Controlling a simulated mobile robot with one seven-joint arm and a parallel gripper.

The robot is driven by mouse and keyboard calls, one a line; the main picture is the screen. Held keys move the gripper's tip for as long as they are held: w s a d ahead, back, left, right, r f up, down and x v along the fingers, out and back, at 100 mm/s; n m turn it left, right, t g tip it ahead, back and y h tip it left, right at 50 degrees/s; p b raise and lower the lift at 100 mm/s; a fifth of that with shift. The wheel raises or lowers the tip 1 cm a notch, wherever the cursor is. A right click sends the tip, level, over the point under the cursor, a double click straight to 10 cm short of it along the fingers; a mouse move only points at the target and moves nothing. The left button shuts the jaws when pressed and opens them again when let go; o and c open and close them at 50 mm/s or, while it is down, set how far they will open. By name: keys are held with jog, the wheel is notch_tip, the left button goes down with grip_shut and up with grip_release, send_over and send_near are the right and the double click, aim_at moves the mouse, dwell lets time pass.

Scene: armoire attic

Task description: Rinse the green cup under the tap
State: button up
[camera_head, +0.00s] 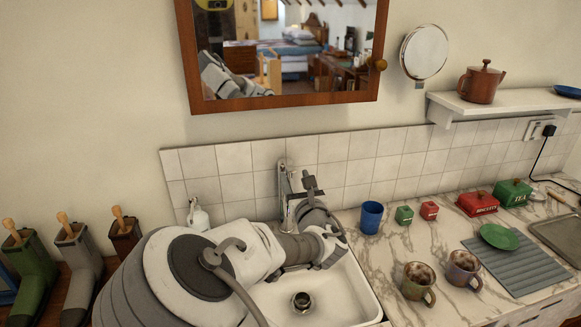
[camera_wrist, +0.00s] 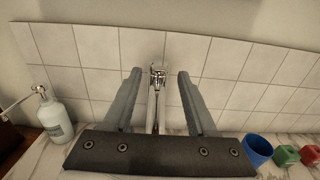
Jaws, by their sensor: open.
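The chrome tap (camera_head: 283,185) stands at the back of the white sink (camera_head: 352,285). In the wrist view my gripper (camera_wrist: 160,73) is open, and the tap (camera_wrist: 157,95) shows between its two fingers. I cannot tell whether a finger touches it. Nothing is held. In the head view my arm covers much of the sink, with my gripper (camera_head: 310,184) close to the tap. An olive-green and brown mug (camera_head: 413,291) stands upright on the counter right of the sink. It is the nearest match to a green cup. No water is visible.
A brown-purple mug (camera_head: 464,267), a blue cup (camera_head: 371,218), a green plate (camera_head: 499,236) and small tins (camera_head: 404,215) occupy the marble counter. A soap dispenser (camera_wrist: 55,120) stands left of the tap. A mirror cabinet (camera_head: 285,102) hangs above; tiles back the sink.

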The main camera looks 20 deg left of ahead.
aim_at(290, 167)
jog(key=shift+x, duration=3)
grip_shut()
